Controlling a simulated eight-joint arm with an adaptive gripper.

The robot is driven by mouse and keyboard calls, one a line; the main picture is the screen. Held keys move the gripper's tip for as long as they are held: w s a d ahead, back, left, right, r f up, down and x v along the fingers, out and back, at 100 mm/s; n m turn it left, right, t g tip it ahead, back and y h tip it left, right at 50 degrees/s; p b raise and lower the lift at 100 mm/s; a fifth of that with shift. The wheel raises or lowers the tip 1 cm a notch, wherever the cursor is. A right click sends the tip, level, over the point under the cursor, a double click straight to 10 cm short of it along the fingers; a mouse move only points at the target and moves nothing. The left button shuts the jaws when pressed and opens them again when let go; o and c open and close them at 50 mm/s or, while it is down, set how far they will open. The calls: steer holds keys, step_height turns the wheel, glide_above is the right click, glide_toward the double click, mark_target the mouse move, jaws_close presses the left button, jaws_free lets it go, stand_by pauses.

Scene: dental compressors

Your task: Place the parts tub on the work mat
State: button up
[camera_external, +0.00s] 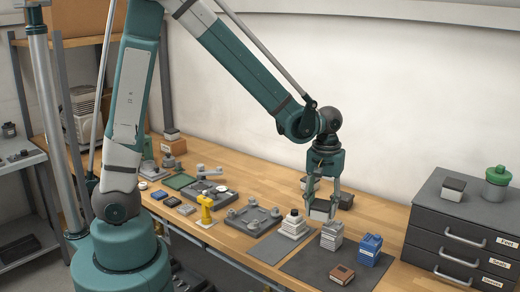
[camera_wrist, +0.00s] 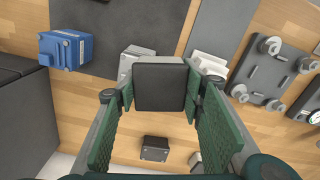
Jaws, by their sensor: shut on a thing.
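My gripper (camera_external: 322,208) is shut on a small box with a black top and pale sides, which I take to be the parts tub (camera_external: 320,215). In the wrist view the tub (camera_wrist: 160,87) sits upright between the two green finger pads. It appears held above the bench, behind the mats. A dark mat (camera_external: 300,264) lies at the bench's front right; it also shows in the wrist view (camera_wrist: 115,20). A lighter grey mat (camera_external: 262,250) lies to its left. I cannot tell which is the work mat.
A white stepped block (camera_external: 294,224) stands on the lighter mat. A dark box (camera_wrist: 154,148) stands behind the tub. Drawers (camera_external: 450,235) stand right.

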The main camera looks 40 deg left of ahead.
steer(key=s+d+m, duration=0.2)
steer(key=s+d, duration=0.3)
steer(key=s, duration=0.4)
steer(key=shift+s+f+m, duration=0.2)
steer(key=shift+m, duration=0.2)
steer(key=shift+f, duration=0.1)
steer(key=b, duration=0.1)
glide_above(317, 263)
steer(key=shift+f, duration=2.85)
steer(key=shift+s+f+b, duration=0.1)
steer(key=shift+f+b, duration=0.2)
steer(key=shift+f, duration=1.75)
steer(key=shift+f, duration=0.15)
steer(key=o, duration=1)
steer(key=shift+c, duration=0.2)
